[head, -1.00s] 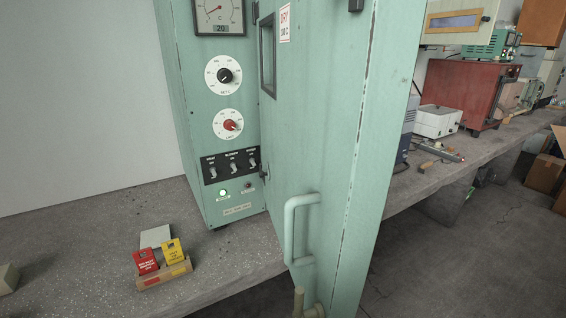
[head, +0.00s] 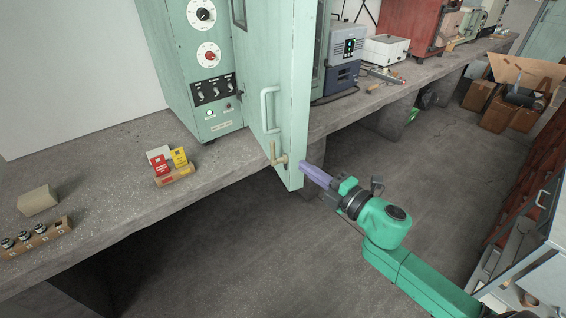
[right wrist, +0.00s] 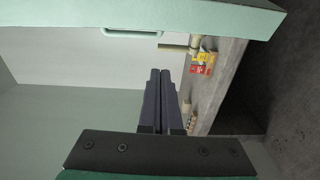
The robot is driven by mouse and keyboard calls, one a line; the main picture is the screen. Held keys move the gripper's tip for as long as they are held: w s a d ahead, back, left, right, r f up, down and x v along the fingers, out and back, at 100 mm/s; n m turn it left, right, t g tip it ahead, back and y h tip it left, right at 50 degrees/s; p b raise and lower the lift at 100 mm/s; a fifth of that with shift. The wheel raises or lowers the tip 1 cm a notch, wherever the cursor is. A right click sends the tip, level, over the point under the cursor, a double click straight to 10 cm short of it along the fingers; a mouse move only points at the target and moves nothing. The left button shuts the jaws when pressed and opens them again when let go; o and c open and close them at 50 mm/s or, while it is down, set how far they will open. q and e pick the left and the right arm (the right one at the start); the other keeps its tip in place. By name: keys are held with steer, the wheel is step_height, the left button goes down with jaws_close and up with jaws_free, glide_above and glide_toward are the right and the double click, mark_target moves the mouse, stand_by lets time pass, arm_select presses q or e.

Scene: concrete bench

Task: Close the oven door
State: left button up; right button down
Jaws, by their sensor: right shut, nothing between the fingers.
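The oven (head: 185,62) is a mint-green cabinet on the bench with dials and switches on its front. Its door (head: 284,60) stands open, swung out past the bench edge. The door has a green bar handle (head: 268,110) and a brass-coloured lever (head: 277,155) low on its outer face. My right gripper (head: 305,167) is shut and empty, its tips by the lower free edge of the door; I cannot tell if they touch. The right wrist view shows the shut fingers (right wrist: 161,90) and the door (right wrist: 210,18) across the top. My left gripper is not in view.
Red and yellow cards in a holder (head: 176,175) and a small box (head: 38,200) sit on the bench (head: 105,215). A blue-grey instrument (head: 344,60) stands to the right of the door. The floor (head: 270,260) in front is clear; a cabinet (head: 520,235) stands at right.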

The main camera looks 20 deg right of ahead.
mark_target(291, 145)
steer(key=a+r+p+x, duration=0.15)
steer(key=p+x, duration=0.25)
steer(key=x, duration=0.7)
steer(key=shift+n+y, duration=0.3)
steer(key=d, duration=0.5)
steer(key=shift+s+f, duration=0.15)
steer(key=shift+s, duration=0.05)
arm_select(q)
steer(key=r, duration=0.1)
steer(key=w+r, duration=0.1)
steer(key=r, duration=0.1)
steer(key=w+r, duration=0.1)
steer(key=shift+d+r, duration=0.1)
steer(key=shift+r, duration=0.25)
arm_select(e)
steer(key=shift+a, duration=0.15)
